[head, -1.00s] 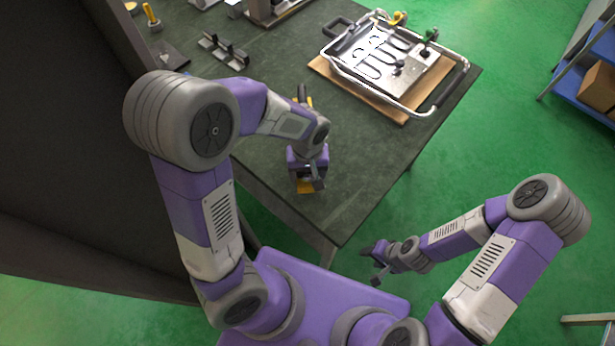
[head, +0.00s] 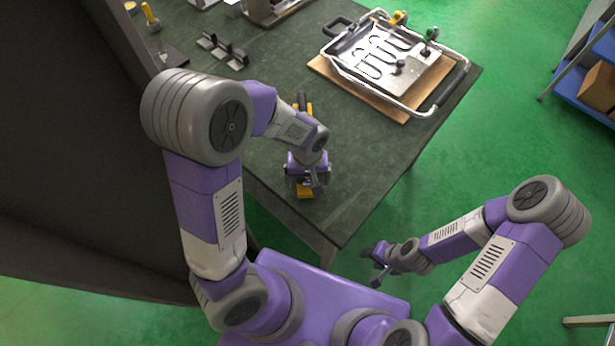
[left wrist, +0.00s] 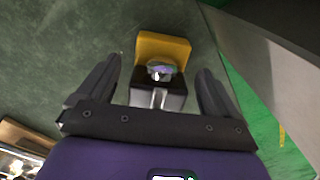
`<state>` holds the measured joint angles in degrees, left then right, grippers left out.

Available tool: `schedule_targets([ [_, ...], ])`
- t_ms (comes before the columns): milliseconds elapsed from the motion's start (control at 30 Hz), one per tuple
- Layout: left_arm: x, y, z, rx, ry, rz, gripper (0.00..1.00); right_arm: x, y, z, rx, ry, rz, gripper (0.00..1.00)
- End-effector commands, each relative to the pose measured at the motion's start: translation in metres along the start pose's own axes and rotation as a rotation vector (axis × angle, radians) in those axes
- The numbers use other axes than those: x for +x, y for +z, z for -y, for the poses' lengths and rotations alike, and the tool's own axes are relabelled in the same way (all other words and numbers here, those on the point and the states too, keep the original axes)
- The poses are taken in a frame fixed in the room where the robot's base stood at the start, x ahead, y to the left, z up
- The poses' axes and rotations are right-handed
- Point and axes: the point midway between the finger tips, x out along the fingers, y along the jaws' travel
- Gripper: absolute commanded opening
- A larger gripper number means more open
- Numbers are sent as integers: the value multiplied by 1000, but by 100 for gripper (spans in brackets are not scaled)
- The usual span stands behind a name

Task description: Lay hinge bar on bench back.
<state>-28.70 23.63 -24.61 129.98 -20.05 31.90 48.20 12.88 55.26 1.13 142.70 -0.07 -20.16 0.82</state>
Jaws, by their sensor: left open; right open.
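My left gripper (head: 308,186) is open above the near part of the bench. Below it is a yellow block with a dark and shiny grey part; the yellow block (head: 305,192) is partly hidden by the gripper. In the left wrist view, the yellow block (left wrist: 165,46) lies just beyond the open left fingers (left wrist: 160,85), with the grey part between them, apart from both. I cannot tell which piece is the hinge bar; a dark bar with upright tabs (head: 222,51) lies farther back on the bench (head: 262,77). My right gripper (head: 375,262) is open and empty, off the bench.
A metal plate with heating loops (head: 383,55) in a tubular frame lies on a brown board (head: 375,98) at the right. Another black and yellow piece (head: 302,103) is partly hidden behind my left wrist. A blue shelf (head: 585,92) stands far right.

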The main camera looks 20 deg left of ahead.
Motion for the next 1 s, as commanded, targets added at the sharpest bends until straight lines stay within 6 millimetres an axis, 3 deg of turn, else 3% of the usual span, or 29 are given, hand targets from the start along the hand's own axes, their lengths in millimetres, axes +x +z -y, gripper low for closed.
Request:
schedule_targets([
  [167, -26, -1, -1, 1, 4, -4, 94, -10, 0, 4, 0, 0, 0, 49],
  [400, -79, -1, -1, 0, 5, -4, 94, -26, 1, 10, 0, 0, 0, 49],
  [600, -109, 0, -1, 0, 4, -3, 94, -33, 1, 12, 0, 0, 0, 49],
  [1000, -119, 0, 0, 0, 1, -1, 94, -35, 2, 13, 0, 0, 0, 49],
])
